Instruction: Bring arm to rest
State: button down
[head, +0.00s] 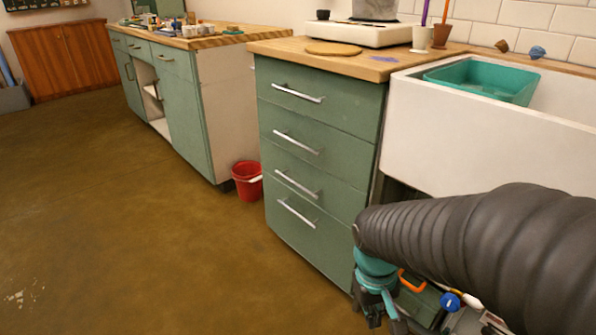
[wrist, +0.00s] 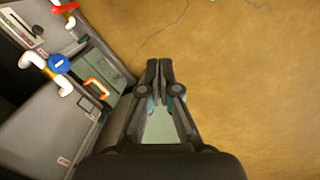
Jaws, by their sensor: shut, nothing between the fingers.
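My gripper (wrist: 159,70) is in the lower middle of the wrist view, pointing over the brown floor. Its two dark fingers are together with nothing between them. In the head view my gripper (head: 378,308) hangs low at the bottom, in front of the green drawer cabinet's lower right side and partly cut off by the frame edge. My arm with its dark ribbed cover reaches in from the right.
A green drawer cabinet (head: 310,150) stands close, beside a white sink (head: 490,125) holding a teal basin (head: 485,80). A red bucket (head: 246,180) stands on the floor. Pipes with a blue valve handle (wrist: 59,64) are left of my gripper. Open floor (head: 130,230) lies left.

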jog(key=s+r+m+t+p, duration=0.1)
jog(key=s+r+t, duration=0.1)
jog(key=r, duration=0.6)
jog(key=s+d+r+m+t+y+p, duration=0.1)
jog(key=r+t, duration=0.3)
jog(key=r, duration=0.4)
jog(key=shift+s+r+p, duration=0.3)
jog(key=shift+s+p, duration=0.2)
jog(key=shift+s, duration=0.25)
